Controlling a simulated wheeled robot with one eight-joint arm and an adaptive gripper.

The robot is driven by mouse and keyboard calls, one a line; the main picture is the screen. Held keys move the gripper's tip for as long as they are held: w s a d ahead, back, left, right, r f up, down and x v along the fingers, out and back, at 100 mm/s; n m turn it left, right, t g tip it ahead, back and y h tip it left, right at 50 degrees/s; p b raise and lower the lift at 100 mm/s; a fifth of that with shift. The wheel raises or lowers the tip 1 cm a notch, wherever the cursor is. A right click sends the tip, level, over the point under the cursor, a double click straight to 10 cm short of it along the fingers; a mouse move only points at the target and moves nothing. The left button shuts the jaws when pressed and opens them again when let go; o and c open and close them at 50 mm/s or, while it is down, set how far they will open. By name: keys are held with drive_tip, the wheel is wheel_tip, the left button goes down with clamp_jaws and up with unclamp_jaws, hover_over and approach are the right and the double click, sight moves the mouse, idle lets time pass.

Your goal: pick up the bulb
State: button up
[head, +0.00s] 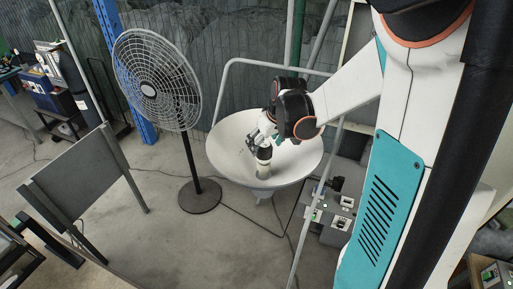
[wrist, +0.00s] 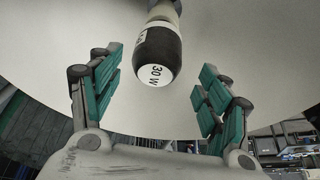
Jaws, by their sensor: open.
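The bulb (wrist: 158,52) has a dark band and a white end marked "30 W". In the wrist view it hangs in from the top edge, between my two teal-padded fingers, with a visible gap on each side. My gripper (wrist: 160,66) is open and empty. In the head view my gripper (head: 256,140) is over the wide white dish (head: 228,154), and a small pale and dark cylinder, which looks like the bulb (head: 264,158), shows just below it. My gripper and wrist hide part of that area.
A standing fan (head: 157,80) is left of the dish, its round base (head: 199,195) on the floor. A grey panel (head: 82,182) stands further left. Metal tubing (head: 222,85) rises behind the dish. Boxes with switches (head: 338,205) are at its right. Floor in front is mostly clear, with cables.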

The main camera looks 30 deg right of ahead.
drive_tip(key=shift+w+d+p+x, duration=0.1)
drive_tip(key=shift+d+p+x, duration=0.05)
drive_tip(key=shift+x, duration=1.05)
drive_tip(key=shift+w+d+p+x, duration=0.1)
drive_tip(key=shift+d+p+x, duration=0.05)
drive_tip(key=shift+x, duration=1.05)
drive_tip(key=shift+w+f, duration=0.25)
drive_tip(key=shift+f, duration=0.45)
drive_tip(key=shift+c, duration=0.5)
drive_tip(key=c, duration=1.1)
